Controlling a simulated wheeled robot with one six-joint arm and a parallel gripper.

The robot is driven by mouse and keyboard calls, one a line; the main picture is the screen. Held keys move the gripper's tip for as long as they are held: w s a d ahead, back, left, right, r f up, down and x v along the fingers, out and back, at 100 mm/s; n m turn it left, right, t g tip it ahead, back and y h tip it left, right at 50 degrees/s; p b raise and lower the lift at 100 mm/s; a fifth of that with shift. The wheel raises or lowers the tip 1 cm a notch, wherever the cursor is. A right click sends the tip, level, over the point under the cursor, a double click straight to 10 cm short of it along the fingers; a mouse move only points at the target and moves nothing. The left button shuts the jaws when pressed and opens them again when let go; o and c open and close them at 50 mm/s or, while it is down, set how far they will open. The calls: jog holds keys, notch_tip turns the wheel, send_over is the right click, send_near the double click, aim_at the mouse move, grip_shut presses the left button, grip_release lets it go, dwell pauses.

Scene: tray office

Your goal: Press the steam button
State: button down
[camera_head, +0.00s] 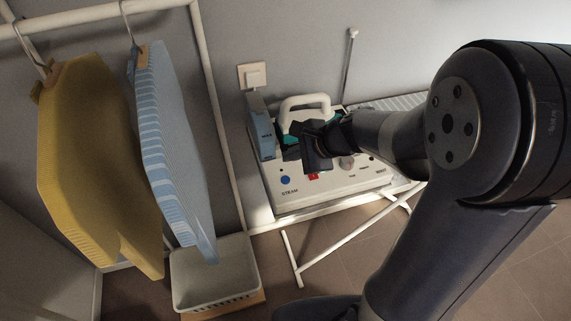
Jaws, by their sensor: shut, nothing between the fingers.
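The steam button (285,180) is a round blue button at the front left of a white panel (325,192), with the printed word STEAM below it. My gripper (316,160) is over the panel, to the right of and above the blue button in the picture, apart from it. Its dark fingers are shut and empty. They hide part of the panel behind them. The height of the fingertips above the panel is hard to tell.
A red switch (313,176) and a round knob (347,163) sit right of the button. A blue box (261,134) and a white-handled iron (304,103) stand behind. Yellow (85,150) and blue striped (170,140) garments hang left, above a white basket (215,270).

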aim_at(290, 181)
jog(key=shift+w+a+m, duration=0.15)
jog(key=shift+w+m, duration=0.45)
jog(key=shift+w, duration=0.45)
notch_tip(290, 181, down, 9)
jog(key=b, duration=0.7)
jog(key=shift+r+b, duration=0.1)
jog(key=shift+b, duration=0.3)
dwell(0.9)
jog(key=shift+f+b, duration=0.4)
jog(key=shift+b, duration=0.05)
jog(key=shift+f+b, duration=0.4)
dwell(0.5)
jog(key=shift+r, duration=0.1)
jog(key=shift+r+p, duration=0.7)
jog(key=shift+r, duration=0.05)
